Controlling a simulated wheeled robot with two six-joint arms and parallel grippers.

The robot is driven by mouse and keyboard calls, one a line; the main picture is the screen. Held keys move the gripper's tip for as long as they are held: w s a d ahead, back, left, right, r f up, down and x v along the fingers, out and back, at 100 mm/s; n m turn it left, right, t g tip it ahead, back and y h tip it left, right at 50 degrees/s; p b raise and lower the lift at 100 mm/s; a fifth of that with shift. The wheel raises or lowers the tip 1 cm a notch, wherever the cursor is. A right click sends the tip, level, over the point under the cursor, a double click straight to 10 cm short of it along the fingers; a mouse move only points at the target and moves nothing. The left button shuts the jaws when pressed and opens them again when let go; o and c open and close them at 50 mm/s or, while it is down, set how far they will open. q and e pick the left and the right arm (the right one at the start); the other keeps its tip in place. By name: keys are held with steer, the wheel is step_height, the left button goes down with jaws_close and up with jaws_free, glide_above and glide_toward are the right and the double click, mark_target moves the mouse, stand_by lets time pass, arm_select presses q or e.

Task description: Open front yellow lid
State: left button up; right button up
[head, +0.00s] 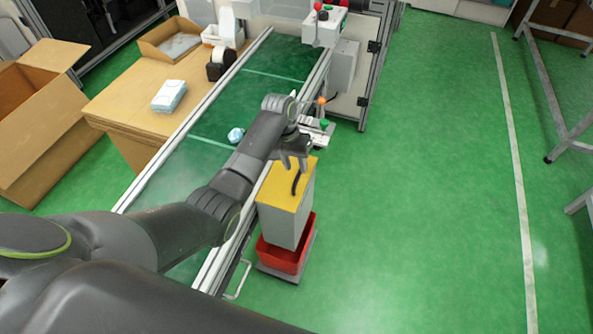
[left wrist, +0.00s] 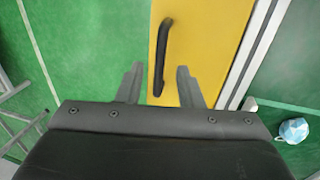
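The yellow lid (head: 281,192) tops a pale box (head: 287,226) beside the conveyor and lies flat and closed. Its black handle (head: 296,182) is a curved bar; it also shows in the left wrist view (left wrist: 163,50). My left gripper (head: 294,166) is over the far part of the lid. In the left wrist view my left gripper (left wrist: 158,84) is open, its fingers to either side of the line of the handle. The near end of the handle lies between the fingertips, and I cannot tell the height gap. My right gripper is not in view.
A red bin (head: 290,256) is under the box. A machine with colored buttons (head: 325,122) is just beyond. Green floor is clear on the right.

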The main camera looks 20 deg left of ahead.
mark_target(298, 175)
arm_select(q)
steer(key=shift+d+f, duration=0.15)
steer(key=shift+f, duration=0.6)
steer(key=shift+d+f, duration=0.15)
steer(key=shift+f, duration=0.6)
jaws_close()
